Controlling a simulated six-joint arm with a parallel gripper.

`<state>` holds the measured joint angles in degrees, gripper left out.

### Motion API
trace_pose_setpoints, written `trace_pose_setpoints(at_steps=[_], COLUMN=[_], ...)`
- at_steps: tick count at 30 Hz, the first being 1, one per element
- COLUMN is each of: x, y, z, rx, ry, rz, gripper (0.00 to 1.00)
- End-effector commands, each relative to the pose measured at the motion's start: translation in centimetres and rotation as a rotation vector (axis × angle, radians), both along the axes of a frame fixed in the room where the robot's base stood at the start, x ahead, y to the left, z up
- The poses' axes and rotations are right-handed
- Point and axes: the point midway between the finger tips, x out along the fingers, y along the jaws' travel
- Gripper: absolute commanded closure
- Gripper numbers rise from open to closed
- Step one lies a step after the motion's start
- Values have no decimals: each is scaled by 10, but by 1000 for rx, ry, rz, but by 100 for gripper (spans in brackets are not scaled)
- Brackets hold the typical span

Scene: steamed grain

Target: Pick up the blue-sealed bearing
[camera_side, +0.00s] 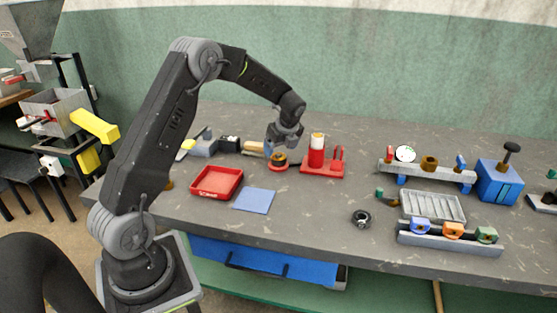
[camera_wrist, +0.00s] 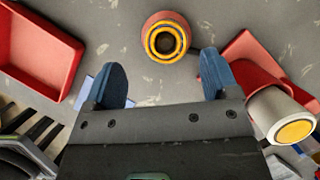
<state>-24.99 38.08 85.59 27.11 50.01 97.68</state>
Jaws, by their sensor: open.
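A dark ring-shaped part (camera_side: 361,218) like a bearing lies on the bench right of centre in the side view; I cannot make out a blue seal on it. My gripper (camera_side: 281,146) is far to its left and behind it. In the wrist view my gripper (camera_wrist: 163,75) is open, with two blue fingertips apart and nothing between them. A round red piece with yellow and dark rings (camera_wrist: 166,38) shows just beyond the fingertips; in the side view it sits below my gripper (camera_side: 278,160). The dark ring does not show in the wrist view.
A red tray (camera_side: 195,191) and a blue mat (camera_side: 254,208) lie to the left. A red stand with a red and white cylinder (camera_side: 318,152) stands close right of my gripper. A grey rack with coloured blocks (camera_side: 448,245) and a ribbed tray (camera_side: 462,210) are right of the ring.

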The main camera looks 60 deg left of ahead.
Motion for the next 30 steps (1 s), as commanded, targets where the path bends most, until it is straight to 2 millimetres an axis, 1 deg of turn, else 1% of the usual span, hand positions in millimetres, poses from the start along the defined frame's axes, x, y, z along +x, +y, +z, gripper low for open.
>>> trace_pose_setpoints(at_steps=[6, 9, 12, 19, 30], x=[7, 6, 6, 6, 6], y=[11, 16, 17, 18, 18], z=[-29, -40, -45, -45, -45], rx=[0, -1, -1, -1, -1], ry=[2, 1, 0, 0, 0], rz=[2, 2, 1, 1, 1], gripper=[19, 19, 19, 19, 55])
